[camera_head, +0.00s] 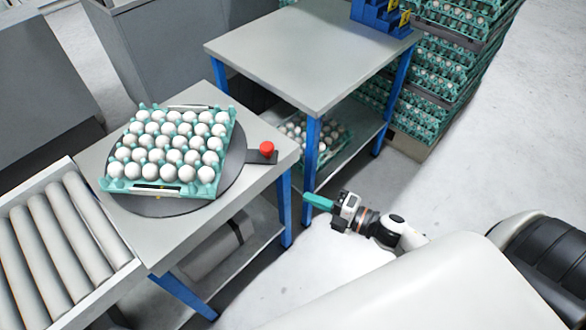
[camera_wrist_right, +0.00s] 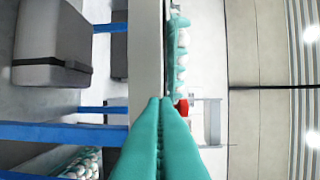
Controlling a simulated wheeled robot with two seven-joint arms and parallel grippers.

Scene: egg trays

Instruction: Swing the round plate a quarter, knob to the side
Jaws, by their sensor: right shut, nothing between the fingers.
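The round plate (camera_head: 233,168) is a dark grey disc on a grey table. Its red knob (camera_head: 267,149) stands on a short dark arm at the plate's right side, near the table's right edge. The knob also shows in the right wrist view (camera_wrist_right: 182,108). A teal tray of white eggs (camera_head: 203,190) rests on the plate. My right gripper (camera_head: 308,198) has teal fingers. It is shut and empty, to the right of and nearer than the knob, clear of the table. Its fingers point towards the table in the right wrist view (camera_wrist_right: 167,102). My left gripper is not in view.
A roller conveyor (camera_head: 60,240) adjoins the table at the lower left. A second blue-legged table (camera_head: 310,50) stands behind, with eggs on its lower shelf. Stacked egg trays (camera_head: 440,60) stand at the back right. The floor around my right gripper is open.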

